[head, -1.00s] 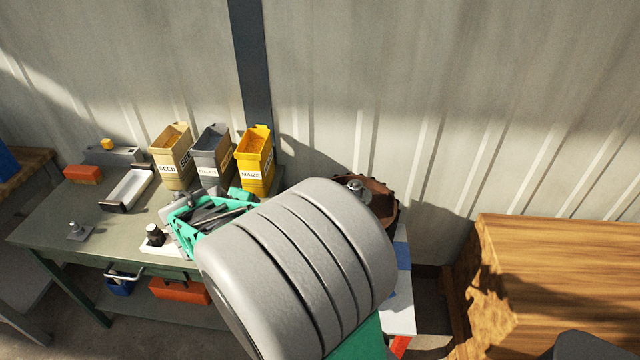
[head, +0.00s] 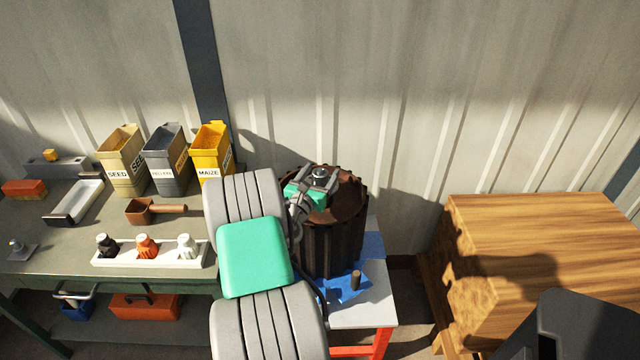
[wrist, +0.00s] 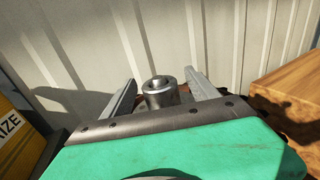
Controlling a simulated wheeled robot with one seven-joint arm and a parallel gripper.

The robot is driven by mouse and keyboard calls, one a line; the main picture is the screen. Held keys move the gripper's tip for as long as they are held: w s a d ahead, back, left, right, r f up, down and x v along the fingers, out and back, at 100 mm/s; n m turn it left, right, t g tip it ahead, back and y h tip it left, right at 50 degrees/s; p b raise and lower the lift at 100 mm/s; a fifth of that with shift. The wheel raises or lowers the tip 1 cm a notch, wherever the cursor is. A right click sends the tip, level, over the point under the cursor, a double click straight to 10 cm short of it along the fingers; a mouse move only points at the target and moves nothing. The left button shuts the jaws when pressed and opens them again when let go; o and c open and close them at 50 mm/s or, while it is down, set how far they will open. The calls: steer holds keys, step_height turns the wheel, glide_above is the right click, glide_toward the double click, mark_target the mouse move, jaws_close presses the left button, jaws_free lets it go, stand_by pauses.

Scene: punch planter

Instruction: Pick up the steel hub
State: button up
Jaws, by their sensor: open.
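The steel hub (head: 319,174) is a grey metal cylinder with a hole in its top, at the dark ribbed drum (head: 335,240). In the wrist view the hub (wrist: 159,93) stands upright between two grey fingers. My gripper (wrist: 161,80) is open, with one finger on each side of the hub and a visible gap on both sides. In the head view my gripper (head: 316,182) is over the drum's opening, and my arm covers the drum's left side. The hub's lower part is hidden behind the gripper body in the wrist view.
The drum stands on a white-topped stand (head: 368,308) with blue cloth (head: 372,246). A wooden block (head: 530,235) is to the right. On the left bench are seed (head: 122,165), grey and yellow maize (head: 212,150) bins, a scoop (head: 140,212) and a white rack (head: 125,257).

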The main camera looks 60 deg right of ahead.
jaws_close()
stand_by(0.8)
steer(key=shift+w+r, duration=0.1)
steer(key=shift+r, duration=0.15)
